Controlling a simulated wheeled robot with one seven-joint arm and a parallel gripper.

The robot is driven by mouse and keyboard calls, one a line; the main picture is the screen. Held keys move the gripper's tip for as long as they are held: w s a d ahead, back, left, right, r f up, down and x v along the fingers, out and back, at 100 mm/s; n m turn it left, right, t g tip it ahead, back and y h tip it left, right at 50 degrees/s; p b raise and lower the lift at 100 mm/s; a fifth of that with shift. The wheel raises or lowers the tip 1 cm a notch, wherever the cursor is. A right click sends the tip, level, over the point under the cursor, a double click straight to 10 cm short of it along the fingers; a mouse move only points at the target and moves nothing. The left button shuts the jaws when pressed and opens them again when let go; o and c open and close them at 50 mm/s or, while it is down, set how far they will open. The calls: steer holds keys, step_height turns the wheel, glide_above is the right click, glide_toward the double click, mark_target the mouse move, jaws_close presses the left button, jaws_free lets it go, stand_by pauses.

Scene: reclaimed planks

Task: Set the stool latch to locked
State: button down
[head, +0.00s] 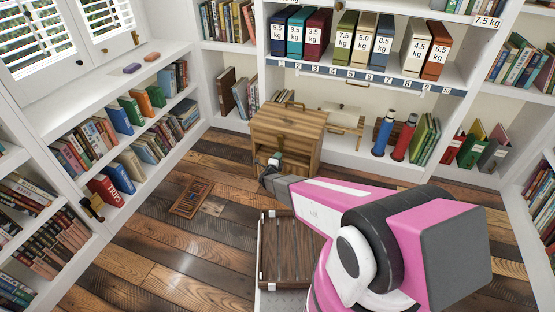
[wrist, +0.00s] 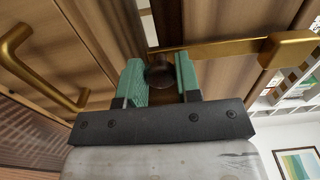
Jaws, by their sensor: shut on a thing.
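The wooden stool (head: 300,125) is a box-like cabinet in the middle of the head view, with a brass handle on top. In the wrist view its wooden front (wrist: 95,45) fills the upper part. A brass latch bar (wrist: 225,47) runs right from near the dark round knob (wrist: 159,73). My gripper (wrist: 160,70) has its two green fingers shut on this knob, one on each side. In the head view my gripper (head: 275,160) is at the stool's front, and the latch is too small and covered to make out. I cannot read the latch's setting.
A curved brass handle (wrist: 72,98) stands out left of my fingers. A dark slatted crate (head: 285,255) lies on the floor near my arm. A small wooden grate (head: 191,198) lies at left. Shelves (head: 130,140) line the walls; plank floor (head: 200,250) is open at left.

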mark_target(281, 148)
stand_by(0.3)
steer(key=c, duration=0.8)
jaws_free()
steer(key=shift+o, duration=0.3)
step_height(281, 148, up, 5)
steer(key=shift+s+f, duration=0.15)
steer(key=s+a+r, duration=0.4)
steer(key=s+a, duration=0.1)
steer(key=s+a+r, duration=0.2)
steer(key=a, duration=0.1)
steer(key=shift+s+a+r, duration=0.25)
steer(key=shift+s+r, duration=0.1)
steer(key=shift+s, duration=0.05)
steer(key=shift+c, duration=0.4)
steer(key=shift+s, duration=0.15)
